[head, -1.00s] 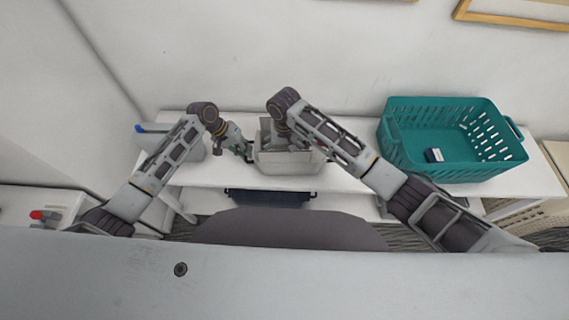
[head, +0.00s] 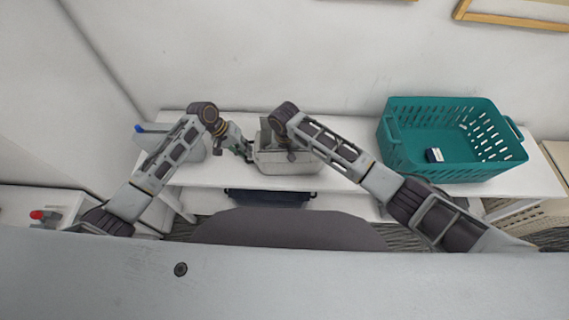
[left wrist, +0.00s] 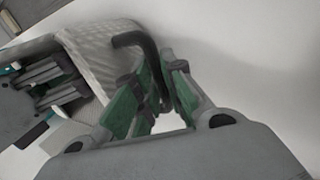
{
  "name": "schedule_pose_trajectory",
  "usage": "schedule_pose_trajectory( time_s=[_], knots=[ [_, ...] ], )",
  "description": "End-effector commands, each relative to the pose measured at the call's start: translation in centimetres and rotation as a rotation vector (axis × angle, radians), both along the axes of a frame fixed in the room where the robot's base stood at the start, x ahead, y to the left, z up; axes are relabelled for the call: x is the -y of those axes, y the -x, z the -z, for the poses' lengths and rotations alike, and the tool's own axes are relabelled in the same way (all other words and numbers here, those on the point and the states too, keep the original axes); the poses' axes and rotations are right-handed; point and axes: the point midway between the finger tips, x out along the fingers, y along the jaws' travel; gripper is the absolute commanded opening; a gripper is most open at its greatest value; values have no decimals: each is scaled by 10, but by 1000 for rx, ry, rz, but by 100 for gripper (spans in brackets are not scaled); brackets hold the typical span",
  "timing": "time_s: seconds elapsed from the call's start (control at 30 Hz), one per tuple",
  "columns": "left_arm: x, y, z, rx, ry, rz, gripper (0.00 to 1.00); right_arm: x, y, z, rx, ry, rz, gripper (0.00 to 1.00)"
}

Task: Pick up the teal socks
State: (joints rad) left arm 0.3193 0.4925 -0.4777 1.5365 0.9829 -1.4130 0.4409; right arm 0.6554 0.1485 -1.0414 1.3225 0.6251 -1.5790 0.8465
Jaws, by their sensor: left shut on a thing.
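No teal socks can be made out in either view. A small pale grey basket (head: 287,167) stands on the white bench in the middle of the head view. Its woven side (left wrist: 100,50) and dark curved handle (left wrist: 140,45) show in the left wrist view. My left gripper (head: 246,153) is at the basket's left end. In the left wrist view its green-padded fingers (left wrist: 152,95) are shut on the dark handle. My right gripper (left wrist: 50,85) is over the basket, largely hidden by its own wrist in the head view; its jaw state is unclear.
A teal slotted basket (head: 400,160) stands on the right of the white bench (head: 350,198), with a small dark-blue and white item (head: 434,155) inside. A grey bin (head: 190,150) with a blue part stands at the left. The wall is close behind.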

Motion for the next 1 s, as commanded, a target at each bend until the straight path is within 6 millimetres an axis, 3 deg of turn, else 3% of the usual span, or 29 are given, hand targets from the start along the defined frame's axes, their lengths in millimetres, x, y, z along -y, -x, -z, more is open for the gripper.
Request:
schedule_pose_trajectory(
  time_s=[0.4, 0.7, 1.0],
  knots=[
    [0, 0, 0, 0, 0, 0, 0, 0, 0, 0, 0, -1, 0, 99],
    [0, 0, 0, 0, 0, 0, 0, 0, 0, 0, 0, -1, 0, 61],
    [0, 0, 0, 0, 0, 0, 0, 0, 0, -1, 1, -1, 0, 61]
  ],
)
